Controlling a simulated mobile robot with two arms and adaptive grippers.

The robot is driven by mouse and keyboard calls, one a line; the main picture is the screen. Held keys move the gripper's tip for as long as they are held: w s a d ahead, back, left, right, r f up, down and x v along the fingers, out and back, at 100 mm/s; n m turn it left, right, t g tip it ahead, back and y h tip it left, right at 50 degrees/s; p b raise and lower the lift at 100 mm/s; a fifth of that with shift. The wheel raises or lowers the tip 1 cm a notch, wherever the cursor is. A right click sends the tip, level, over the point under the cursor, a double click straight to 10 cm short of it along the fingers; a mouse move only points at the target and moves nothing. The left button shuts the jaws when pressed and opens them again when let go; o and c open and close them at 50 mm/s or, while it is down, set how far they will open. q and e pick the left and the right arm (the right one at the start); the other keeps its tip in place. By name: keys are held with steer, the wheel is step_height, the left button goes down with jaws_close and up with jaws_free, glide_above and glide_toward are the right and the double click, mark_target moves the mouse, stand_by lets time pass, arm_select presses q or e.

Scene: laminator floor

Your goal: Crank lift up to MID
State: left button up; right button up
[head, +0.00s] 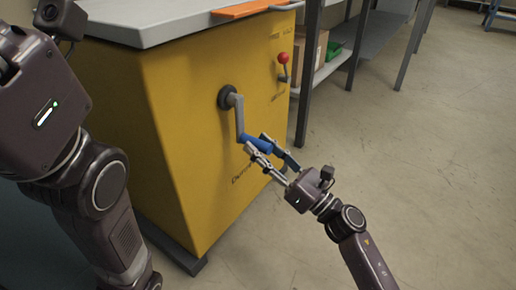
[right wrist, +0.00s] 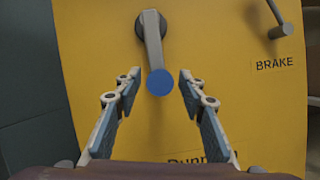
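A yellow lift cabinet (head: 190,110) carries a grey crank arm (head: 239,120), which hangs down from a dark hub and ends in a blue handle (head: 256,144). In the right wrist view the handle's round blue end (right wrist: 160,82) is between the fingertips, with a gap on each side. My right gripper (right wrist: 159,88) is open around the handle; it also shows in the head view (head: 257,143). A red-knobbed brake lever (head: 283,66) stands right of the crank. My left arm fills the left side, its fingers out of sight.
A grey top (head: 150,15) with an orange piece (head: 245,9) covers the cabinet. A metal shelf (head: 325,70) with a cardboard box (head: 316,50) stands behind on the right. The floor (head: 440,170) at the right is clear. "BRAKE" is lettered below the lever.

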steer(key=shift+w+a+r, duration=0.25)
steer(key=shift+w+a, duration=0.1)
steer(key=shift+a, duration=0.05)
steer(key=shift+c, duration=0.3)
jaws_close()
